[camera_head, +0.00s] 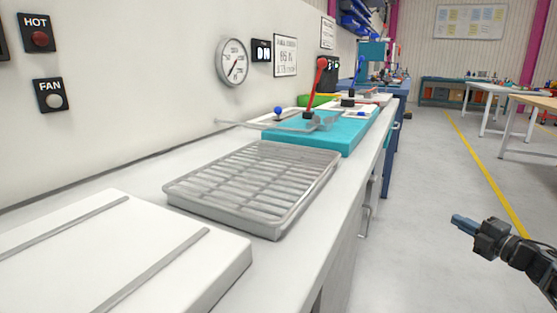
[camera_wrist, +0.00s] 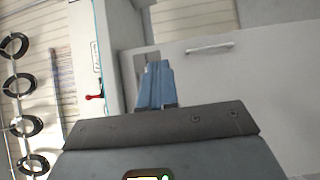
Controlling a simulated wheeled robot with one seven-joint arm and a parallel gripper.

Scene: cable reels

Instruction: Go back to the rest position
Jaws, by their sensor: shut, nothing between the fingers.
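My gripper (camera_head: 464,222) is at the lower right of the head view, over the open grey floor to the right of the counter. Its blue fingers are together and hold nothing. In the wrist view the shut blue fingers (camera_wrist: 155,84) are at the middle, in front of a pale cabinet front with a handle (camera_wrist: 209,48). The gripper looks apart from the counter.
A white counter (camera_head: 330,211) carries a metal rack tray (camera_head: 255,185), a white slab (camera_head: 110,255) and a teal block (camera_head: 335,137) with a red-knobbed lever (camera_head: 317,85). Tables (camera_head: 500,88) stand farther right. The floor (camera_head: 430,190) between is clear.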

